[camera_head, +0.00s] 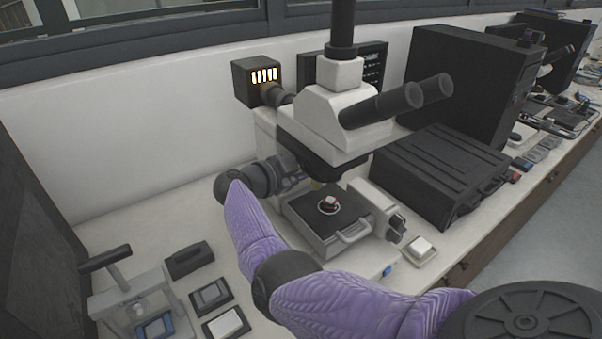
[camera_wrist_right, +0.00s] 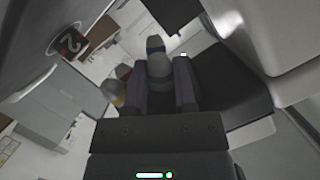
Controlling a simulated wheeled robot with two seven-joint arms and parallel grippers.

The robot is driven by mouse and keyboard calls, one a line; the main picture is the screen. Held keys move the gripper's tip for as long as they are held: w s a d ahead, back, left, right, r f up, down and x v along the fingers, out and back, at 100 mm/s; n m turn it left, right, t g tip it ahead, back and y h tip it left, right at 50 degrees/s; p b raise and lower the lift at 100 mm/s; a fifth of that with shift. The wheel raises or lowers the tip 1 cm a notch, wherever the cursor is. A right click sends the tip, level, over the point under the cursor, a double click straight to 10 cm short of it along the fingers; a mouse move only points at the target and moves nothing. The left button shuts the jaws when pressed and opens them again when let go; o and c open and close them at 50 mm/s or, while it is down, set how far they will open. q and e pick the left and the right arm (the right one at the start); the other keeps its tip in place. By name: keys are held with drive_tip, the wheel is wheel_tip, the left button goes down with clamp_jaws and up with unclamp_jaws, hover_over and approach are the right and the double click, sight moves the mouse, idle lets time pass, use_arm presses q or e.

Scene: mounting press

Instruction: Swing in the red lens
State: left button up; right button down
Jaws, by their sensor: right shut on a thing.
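The microscope (camera_head: 335,115) stands in the middle of the bench. My right arm reaches around to its left side, and my right gripper (camera_head: 298,180) is beside the lens turret under the head. In the right wrist view my right gripper (camera_wrist_right: 160,75) is shut on a grey lens with a blue band (camera_wrist_right: 157,45). A lens with a yellow band (camera_wrist_right: 117,94) shows to the left of the fingers; in the head view a yellowish lens tip (camera_head: 316,185) points down over the stage. I cannot make out a red-banded lens. My left gripper is out of view.
A small red and white sample (camera_head: 328,204) lies on the black stage (camera_head: 338,222) below the lenses. A black case (camera_head: 440,175) stands to the right. A hand press (camera_head: 130,300) and several small trays (camera_head: 210,295) are at the lower left.

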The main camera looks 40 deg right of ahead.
idle(0.3)
drive_tip(key=c, duration=0.7)
unclamp_jaws()
